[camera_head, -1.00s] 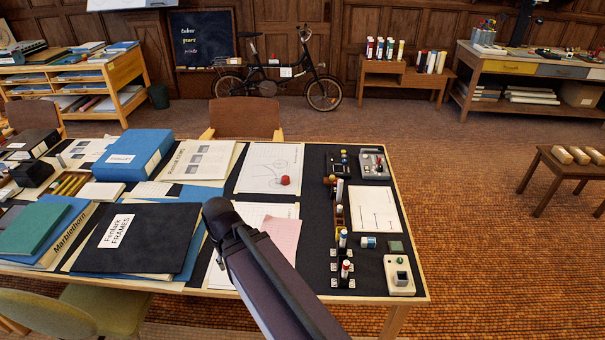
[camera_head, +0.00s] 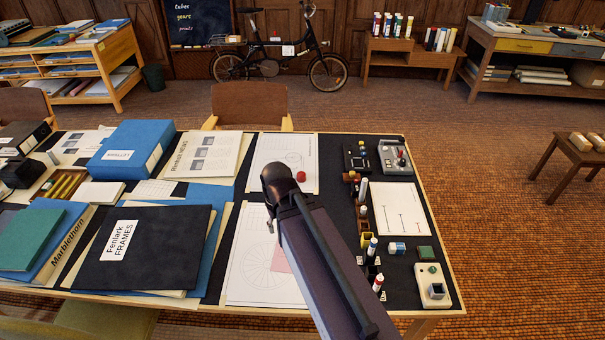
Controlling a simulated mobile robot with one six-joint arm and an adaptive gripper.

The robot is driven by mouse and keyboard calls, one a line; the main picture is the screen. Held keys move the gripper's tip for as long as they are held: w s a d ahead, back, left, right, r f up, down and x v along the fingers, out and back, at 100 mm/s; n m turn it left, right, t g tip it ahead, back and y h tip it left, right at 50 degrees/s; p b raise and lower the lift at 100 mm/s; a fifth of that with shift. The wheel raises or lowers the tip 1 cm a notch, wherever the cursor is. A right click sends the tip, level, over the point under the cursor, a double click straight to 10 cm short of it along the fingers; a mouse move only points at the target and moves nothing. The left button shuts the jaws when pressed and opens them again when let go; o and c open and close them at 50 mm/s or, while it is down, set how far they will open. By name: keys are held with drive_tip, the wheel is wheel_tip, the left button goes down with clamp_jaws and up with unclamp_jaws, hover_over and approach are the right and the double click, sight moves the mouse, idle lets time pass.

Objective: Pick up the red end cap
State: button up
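A small red round cap (camera_head: 301,176) lies on a white drawing sheet (camera_head: 270,150) near the far edge of the table; it looks like the red end cap. My dark arm reaches in from the bottom, and its rounded end is just left of and below the cap in the picture. Only a small grey tip of my gripper (camera_head: 270,226) shows under the arm's end, over a lower drawing sheet. The rest of the gripper is hidden, so its opening cannot be seen. The cap appears apart from it.
Right of the arm stand several small upright tubes, one with a red top (camera_head: 378,282), and a blue-and-white cylinder (camera_head: 397,248). Small devices (camera_head: 394,158) line the table's right side. A black folder (camera_head: 150,245) and a blue box (camera_head: 130,148) fill the left.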

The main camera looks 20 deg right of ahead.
drive_tip(key=shift+w+d, duration=0.1)
drive_tip(key=shift+d, duration=0.35)
drive_tip(key=o, duration=0.5)
drive_tip(key=shift+d, duration=0.15)
drive_tip(key=shift+c, duration=0.2)
drive_tip(key=shift+o, duration=0.7)
drive_tip(key=w+d+f+t+b, duration=0.1)
drive_tip(key=w+d, duration=0.3)
drive_tip(key=w, duration=0.4)
drive_tip(key=w+d+m+t+b, duration=0.1)
drive_tip(key=w+d, duration=0.3)
drive_tip(key=w, duration=0.4)
drive_tip(key=shift+w+d+f, duration=0.2)
drive_tip(key=shift+f, duration=0.15)
drive_tip(key=m+t+b, duration=0.1)
drive_tip(key=t, duration=0.2)
approach(302, 174)
wheel_tip(302, 174, up, 3)
drive_tip(key=shift+s+a+f+h, duration=0.1)
drive_tip(key=shift+s+a+h, duration=0.1)
drive_tip(key=shift+a+h, duration=0.2)
drive_tip(key=shift+g, duration=0.3)
drive_tip(key=b+x, duration=0.8)
drive_tip(key=shift+w+f, duration=0.1)
drive_tip(key=shift+f, duration=0.2)
drive_tip(key=shift+f, duration=0.1)
